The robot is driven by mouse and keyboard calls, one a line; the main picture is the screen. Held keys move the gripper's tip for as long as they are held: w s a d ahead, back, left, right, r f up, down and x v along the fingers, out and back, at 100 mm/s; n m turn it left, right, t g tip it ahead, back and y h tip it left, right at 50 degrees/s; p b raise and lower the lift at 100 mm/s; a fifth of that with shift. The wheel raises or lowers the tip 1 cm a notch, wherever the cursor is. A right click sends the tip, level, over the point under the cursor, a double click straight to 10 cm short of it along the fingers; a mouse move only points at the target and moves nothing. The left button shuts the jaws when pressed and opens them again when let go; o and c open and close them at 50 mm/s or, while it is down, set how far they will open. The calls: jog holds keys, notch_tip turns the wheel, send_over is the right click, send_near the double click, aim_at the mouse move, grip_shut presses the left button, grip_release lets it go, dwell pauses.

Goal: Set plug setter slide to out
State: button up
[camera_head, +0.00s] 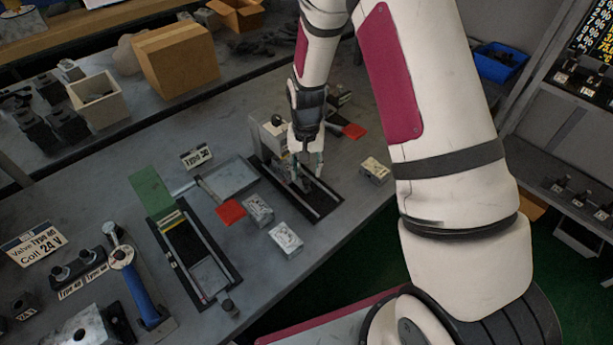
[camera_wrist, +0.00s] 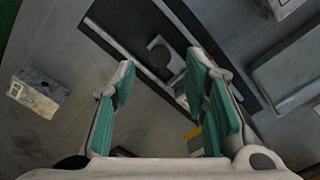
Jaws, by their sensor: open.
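A fixture with a long black base (camera_head: 325,205) and a grey inner track stands on the bench below my gripper (camera_head: 306,168). It looks like the plug setter, but no readable label confirms this. My gripper is open and points down over it, with nothing between the fingers. In the wrist view, a dark round knob (camera_wrist: 160,52) sits on the track, beyond and between the two teal fingertips. No finger visibly touches the knob. My gripper hides part of the fixture in the head view, so the slide's exact position cannot be told.
A second black-railed fixture (camera_head: 212,285) with a green plate (camera_head: 151,190) is to the left. Small metal blocks (camera_head: 285,239) and a red flag (camera_head: 230,212) lie between them. Another block (camera_head: 375,170) is to the right, near the bench edge.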

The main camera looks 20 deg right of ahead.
aim_at(306, 180)
jog(key=shift+f, duration=1.95)
grip_shut()
